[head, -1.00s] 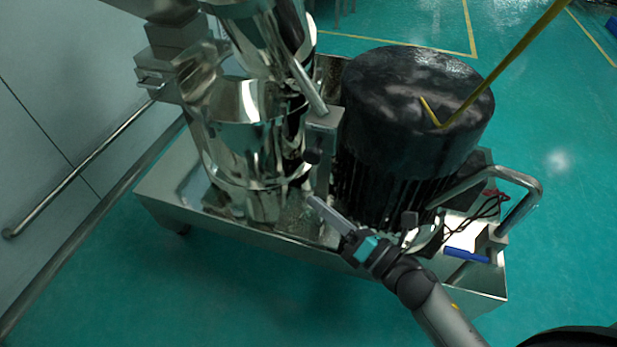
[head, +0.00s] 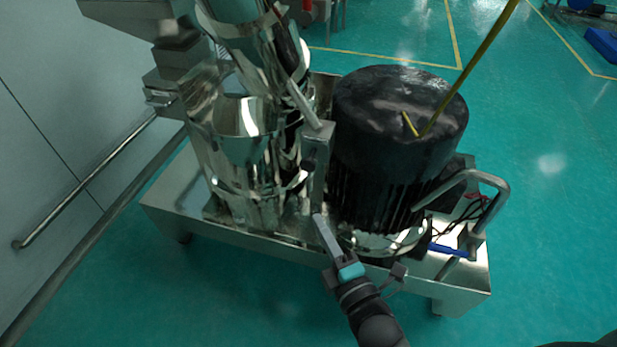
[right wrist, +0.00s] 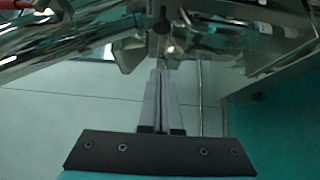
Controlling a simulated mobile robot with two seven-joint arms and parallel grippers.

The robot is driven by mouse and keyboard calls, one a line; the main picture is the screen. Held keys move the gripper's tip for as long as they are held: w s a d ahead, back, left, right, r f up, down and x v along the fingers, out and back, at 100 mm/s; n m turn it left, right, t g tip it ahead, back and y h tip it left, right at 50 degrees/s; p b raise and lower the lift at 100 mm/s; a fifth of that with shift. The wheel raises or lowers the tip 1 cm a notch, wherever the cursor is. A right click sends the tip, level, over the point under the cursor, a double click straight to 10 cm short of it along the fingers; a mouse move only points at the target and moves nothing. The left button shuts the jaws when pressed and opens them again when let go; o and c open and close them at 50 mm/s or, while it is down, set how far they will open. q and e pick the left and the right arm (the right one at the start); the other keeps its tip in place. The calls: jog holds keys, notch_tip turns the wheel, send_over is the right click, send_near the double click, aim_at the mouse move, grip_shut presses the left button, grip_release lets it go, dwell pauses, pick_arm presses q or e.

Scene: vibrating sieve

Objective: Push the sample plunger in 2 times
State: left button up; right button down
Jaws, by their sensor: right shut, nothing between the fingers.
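The sample plunger appears to be the small dark knob (head: 309,164) on the side of the grey metal block by the shiny sieve cylinder. In the right wrist view a dark knob (right wrist: 160,24) shows at top centre, beyond the fingertips. My right gripper (head: 319,218) is shut and empty, its fingers pointing up toward the block from below. It is below the knob and looks apart from it. The closed fingers also show in the right wrist view (right wrist: 161,75). How far the plunger is pushed in cannot be told. My left gripper is not in view.
A black ribbed motor (head: 398,145) stands just right of the block. A bent metal handle (head: 490,190) and a blue object (head: 447,250) are at the base's right end. The steel base (head: 170,215) has a raised front edge. Green floor in front is open.

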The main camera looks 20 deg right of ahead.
jog(key=b, duration=0.1)
send_near(312, 168)
jog(key=w+a, duration=0.4)
jog(key=a, duration=0.1)
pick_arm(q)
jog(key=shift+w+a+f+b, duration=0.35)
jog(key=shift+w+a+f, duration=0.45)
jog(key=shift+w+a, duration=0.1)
pick_arm(e)
jog(key=shift+w+d+r, duration=0.1)
jog(key=shift+w+d, duration=0.45)
jog(key=shift+w, duration=0.25)
jog(key=shift+w+d, duration=0.55)
jog(key=shift+w, duration=0.25)
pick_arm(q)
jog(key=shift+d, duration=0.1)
pick_arm(e)
jog(key=shift+w+d, duration=0.4)
jog(key=shift+w, duration=0.2)
jog(key=shift+w+d, duration=0.4)
jog(key=shift+w, duration=0.15)
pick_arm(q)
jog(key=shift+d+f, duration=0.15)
pick_arm(e)
jog(key=shift+r, duration=0.1)
